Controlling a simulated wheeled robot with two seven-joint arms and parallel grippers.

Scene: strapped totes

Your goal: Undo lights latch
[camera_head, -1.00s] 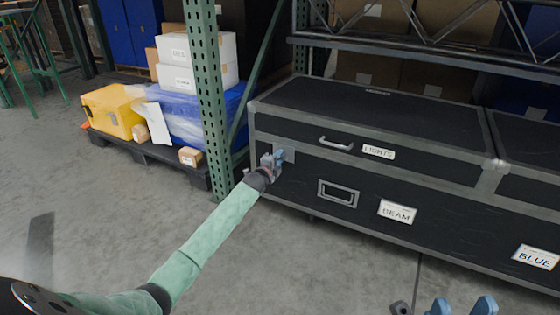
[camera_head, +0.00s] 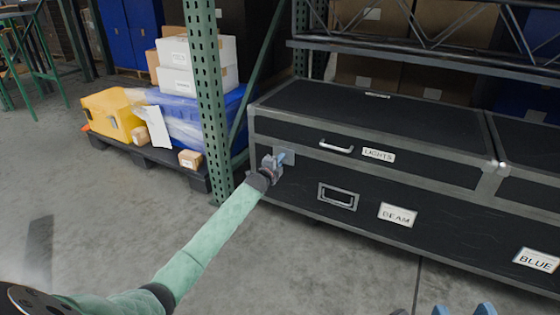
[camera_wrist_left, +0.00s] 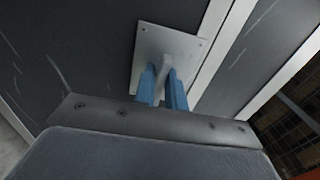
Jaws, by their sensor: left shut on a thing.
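The black case labelled LIGHTS (camera_head: 378,155) has grey metal edges and a handle on its front. Its latch is a grey plate at the case's front left, and it also shows in the left wrist view as a square metal plate (camera_wrist_left: 187,45) with a pale lever (camera_wrist_left: 168,70). My left gripper (camera_head: 279,160) is at this latch. In the left wrist view its blue fingers (camera_wrist_left: 163,90) are shut on the lever, one on each side. My right gripper (camera_head: 463,310) shows only its blue fingertips, apart, at the bottom edge, touching nothing visible.
A green rack upright (camera_head: 210,100) stands just left of the case. A pallet (camera_head: 150,152) with a yellow bin (camera_head: 113,112) and boxes is further left. Labels BEAM (camera_head: 398,214) and BLUE (camera_head: 536,260) mark the case front below. The concrete floor in front is clear.

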